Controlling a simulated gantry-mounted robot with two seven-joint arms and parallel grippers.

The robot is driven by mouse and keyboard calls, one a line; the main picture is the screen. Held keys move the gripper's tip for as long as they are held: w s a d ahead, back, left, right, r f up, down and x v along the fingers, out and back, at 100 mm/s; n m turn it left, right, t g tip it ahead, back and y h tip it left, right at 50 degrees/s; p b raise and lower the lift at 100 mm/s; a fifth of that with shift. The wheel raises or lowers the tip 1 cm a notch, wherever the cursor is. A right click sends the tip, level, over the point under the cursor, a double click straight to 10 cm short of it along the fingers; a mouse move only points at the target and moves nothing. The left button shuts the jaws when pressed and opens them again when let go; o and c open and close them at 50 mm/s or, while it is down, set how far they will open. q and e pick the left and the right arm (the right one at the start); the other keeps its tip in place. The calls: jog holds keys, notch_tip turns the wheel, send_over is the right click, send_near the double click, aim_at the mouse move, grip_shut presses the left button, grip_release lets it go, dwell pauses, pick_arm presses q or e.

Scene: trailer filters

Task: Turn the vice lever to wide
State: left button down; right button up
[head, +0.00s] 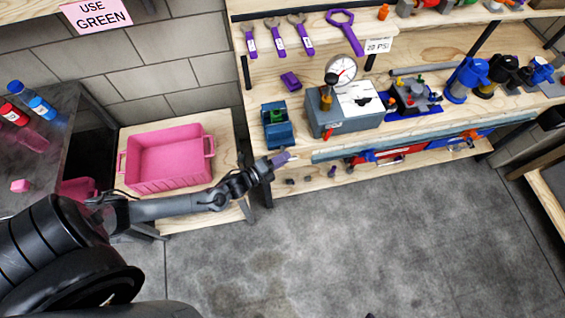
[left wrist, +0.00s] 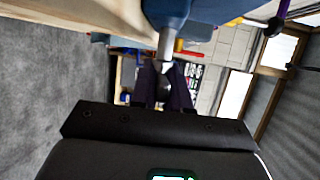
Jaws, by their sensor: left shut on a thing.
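The blue vice (head: 279,134) with a green part inside stands at the left front of the wooden workbench. My left gripper (head: 281,158) is just below and in front of it, at the bench's front edge. In the left wrist view, the blue vice body (left wrist: 167,14) is at the top, and the pale metal lever (left wrist: 163,66) comes down from it between the dark fingers of my left gripper (left wrist: 165,88). The fingers are shut on the lever's end. The fingers hide part of the lever. My right gripper is not in view.
A grey box with a gauge (head: 345,108) stands right of the vice. Purple wrenches (head: 279,40) hang behind. The grey floor (head: 340,250) in front is clear.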

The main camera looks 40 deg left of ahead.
pick_arm(q)
jog(key=shift+f+n+t+b, duration=0.15)
jog(key=shift+n+t+b, duration=0.15)
jog(key=shift+t+b, duration=0.5)
jog(key=c, duration=1.2)
grip_release()
jog(key=shift+s, duration=0.1)
jog(key=s+a, duration=0.2)
jog(key=s, duration=0.8)
jog(key=shift+s+a+p, duration=0.15)
jog(key=shift+s+p, duration=0.05)
jog(key=shift+p, duration=0.15)
